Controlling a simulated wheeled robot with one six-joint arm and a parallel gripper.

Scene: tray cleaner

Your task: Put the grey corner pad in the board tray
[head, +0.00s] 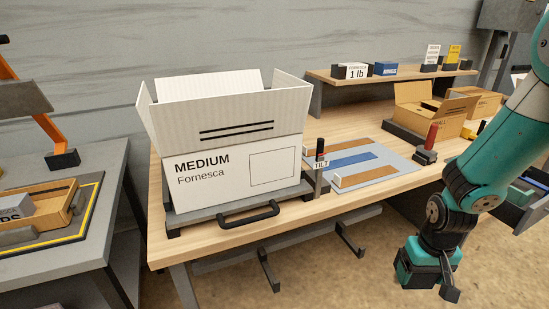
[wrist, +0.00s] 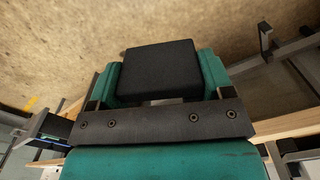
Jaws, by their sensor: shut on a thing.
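My gripper (head: 428,268) hangs low in front of the workbench at the right of the head view, pointing down. In the wrist view its two teal fingers close on the sides of a dark, flat-faced block (wrist: 160,68), which looks like the grey corner pad. The pad is held in the air over the brown floor. I cannot tell for sure which container is the board tray; a tan cardboard tray (head: 66,212) with grey pieces in it lies on the grey table at the left of the head view.
A white carton marked MEDIUM (head: 234,178) stands open on a grey platform with a black handle (head: 249,213) jutting forward. A mat (head: 395,158) and small cardboard boxes (head: 430,108) are to its right. Floor in front is clear.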

